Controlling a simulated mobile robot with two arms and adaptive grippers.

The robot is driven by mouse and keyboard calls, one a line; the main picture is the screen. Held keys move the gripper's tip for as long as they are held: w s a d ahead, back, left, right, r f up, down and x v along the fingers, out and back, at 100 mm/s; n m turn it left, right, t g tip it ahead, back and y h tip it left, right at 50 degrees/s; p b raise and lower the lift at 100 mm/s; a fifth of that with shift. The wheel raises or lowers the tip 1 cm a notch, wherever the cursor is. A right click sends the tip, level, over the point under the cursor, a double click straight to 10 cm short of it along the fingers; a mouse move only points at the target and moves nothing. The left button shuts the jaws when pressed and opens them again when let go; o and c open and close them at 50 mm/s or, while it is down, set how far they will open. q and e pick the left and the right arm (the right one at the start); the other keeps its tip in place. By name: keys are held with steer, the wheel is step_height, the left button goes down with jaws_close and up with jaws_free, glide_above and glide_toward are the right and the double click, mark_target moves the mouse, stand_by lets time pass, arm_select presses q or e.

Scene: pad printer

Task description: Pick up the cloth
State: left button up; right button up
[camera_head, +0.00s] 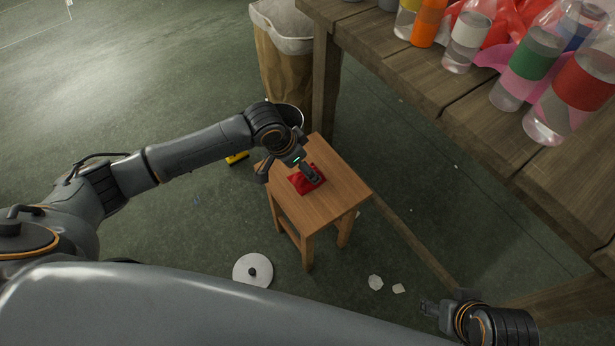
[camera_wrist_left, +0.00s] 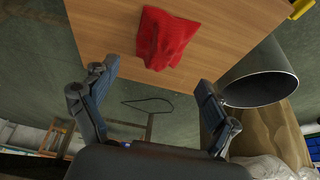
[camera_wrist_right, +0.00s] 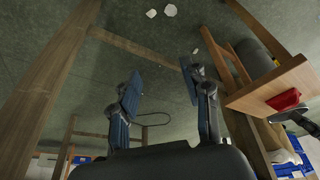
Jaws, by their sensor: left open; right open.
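The cloth (camera_head: 306,180) is red and lies on top of a small wooden stool (camera_head: 340,187). In the left wrist view the cloth (camera_wrist_left: 165,38) lies crumpled on the wooden top, ahead of the fingers. My left gripper (camera_head: 290,174) is open and empty and is over the stool, close to the cloth and partly covering it in the head view. Its two fingers show apart in the left wrist view (camera_wrist_left: 152,100). My right gripper (camera_head: 428,306) is open and empty, low at the right, away from the stool. The red cloth also shows in the right wrist view (camera_wrist_right: 284,99).
A workbench (camera_head: 440,90) with several bottles stands at the upper right. A lined bin (camera_head: 283,65) is behind the stool, with a grey bucket (camera_head: 292,116) by the stool. A white lid (camera_head: 252,270) and white scraps (camera_head: 376,282) lie on the floor.

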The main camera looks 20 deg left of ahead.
mark_target(302, 186)
arm_select(q)
steer(key=shift+d+f+b, duration=0.15)
steer(key=shift+f+b, duration=0.2)
steer(key=shift+f, duration=0.4)
steer(key=b+x, duration=0.1)
steer(key=x, duration=0.2)
steer(key=shift+d+f, duration=0.1)
steer(key=shift+f, duration=0.1)
steer(key=c, duration=1.3)
steer(key=shift+c, duration=0.2)
arm_select(e)
steer(key=w+a+r+t+y, duration=0.1)
steer(key=w+t, duration=0.3)
steer(key=w, duration=0.4)
steer(key=shift+a+r, duration=0.5)
steer(key=shift+a, duration=0.3)
arm_select(q)
steer(key=shift+r, duration=0.1)
